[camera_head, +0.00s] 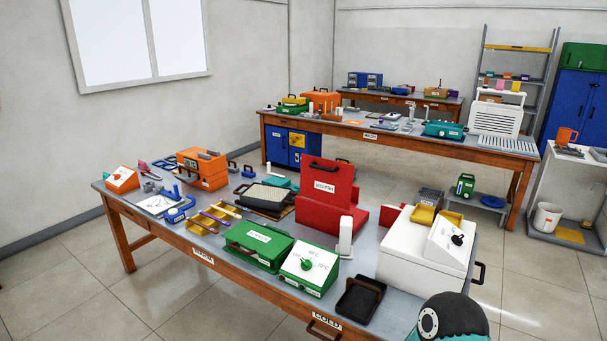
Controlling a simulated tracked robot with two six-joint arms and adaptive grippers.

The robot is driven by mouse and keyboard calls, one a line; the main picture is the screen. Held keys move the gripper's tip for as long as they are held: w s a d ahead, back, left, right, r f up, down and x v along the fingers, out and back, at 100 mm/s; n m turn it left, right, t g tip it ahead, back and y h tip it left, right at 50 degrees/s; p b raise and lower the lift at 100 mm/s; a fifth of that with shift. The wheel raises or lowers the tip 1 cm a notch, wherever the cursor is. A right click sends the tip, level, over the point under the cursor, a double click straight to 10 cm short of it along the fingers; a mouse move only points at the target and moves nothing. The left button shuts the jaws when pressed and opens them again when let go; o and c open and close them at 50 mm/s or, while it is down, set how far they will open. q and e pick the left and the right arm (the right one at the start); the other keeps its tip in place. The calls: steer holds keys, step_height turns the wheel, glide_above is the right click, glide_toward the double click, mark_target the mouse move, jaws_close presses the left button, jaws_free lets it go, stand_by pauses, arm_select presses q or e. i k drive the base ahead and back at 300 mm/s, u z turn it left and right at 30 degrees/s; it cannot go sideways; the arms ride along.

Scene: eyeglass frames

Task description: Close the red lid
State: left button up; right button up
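The red lid (326,184) stands raised, close to upright, on the front workbench, with a white label on its face and a dark handle at its top edge. Below it is the red case body (318,223), whose front is partly hidden by a white upright block (346,237). The inside of the case cannot be seen from here. Neither of my grippers is in view. A rounded teal and black part at the bottom right edge looks like part of my own arm.
On the front workbench (345,274), a green case (258,246) and a green control box (310,267) stand in front of the red case. A white cooler-like box (418,257) stands right. A black tray (360,298) lies near the front edge. Open floor lies left.

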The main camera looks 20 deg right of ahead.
mark_target(321, 180)
steer(key=z, duration=0.15)
steer(key=i, duration=0.9)
steer(key=u, duration=0.25)
steer(key=k, duration=0.7)
steer(key=z, duration=0.25)
steer(key=i, duration=0.7)
steer(key=u, duration=0.05)
